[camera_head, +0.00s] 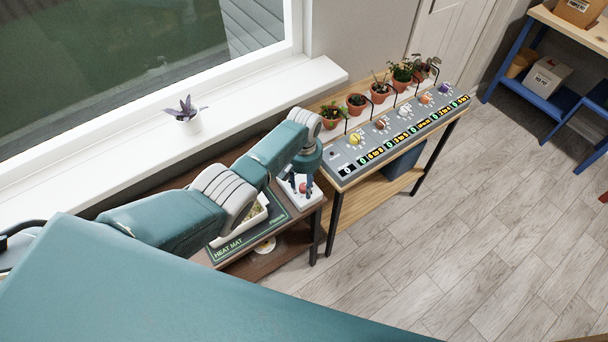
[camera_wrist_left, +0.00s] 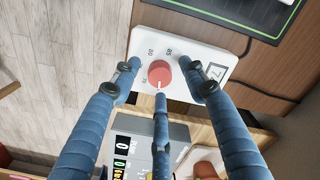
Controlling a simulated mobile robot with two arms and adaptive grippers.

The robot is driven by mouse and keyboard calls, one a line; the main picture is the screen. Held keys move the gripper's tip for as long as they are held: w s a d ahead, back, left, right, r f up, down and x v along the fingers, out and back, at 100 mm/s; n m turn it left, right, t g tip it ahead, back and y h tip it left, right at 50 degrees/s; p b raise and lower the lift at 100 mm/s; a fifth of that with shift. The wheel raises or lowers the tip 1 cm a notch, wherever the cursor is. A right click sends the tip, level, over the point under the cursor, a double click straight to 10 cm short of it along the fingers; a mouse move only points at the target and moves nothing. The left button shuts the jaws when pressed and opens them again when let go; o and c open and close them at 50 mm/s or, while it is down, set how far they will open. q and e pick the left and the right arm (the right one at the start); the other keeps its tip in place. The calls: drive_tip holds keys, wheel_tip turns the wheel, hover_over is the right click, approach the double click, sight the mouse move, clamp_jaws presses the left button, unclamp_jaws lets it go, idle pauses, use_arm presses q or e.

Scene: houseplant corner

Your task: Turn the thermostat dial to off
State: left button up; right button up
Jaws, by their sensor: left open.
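The thermostat is a small white box (camera_head: 313,199) on the dark wooden table; its white face also fills the upper middle of the left wrist view (camera_wrist_left: 190,42). Its round red dial (camera_wrist_left: 160,72) has a pale pointer mark at the lower edge in that view. Small printed numbers surround the dial, too small to read surely. My left gripper (camera_head: 301,186) points down over the thermostat. In the left wrist view its blue fingers (camera_wrist_left: 164,78) are spread around the dial, one on each side and one below; contact cannot be told. My right gripper is not in view.
A green heat mat (camera_head: 232,252) with a tray (camera_head: 258,221) lies beside the thermostat. A grey control panel (camera_head: 342,171) with several coloured knobs stands close on the right, with potted plants (camera_head: 380,92) behind it. A potted plant (camera_head: 187,122) stands on the windowsill. The floor is clear.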

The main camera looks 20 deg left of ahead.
sight(304, 186)
use_arm(q)
wheel_tip(304, 186, up, 12)
drive_tip(key=shift+f, duration=0.15)
idle(0.6)
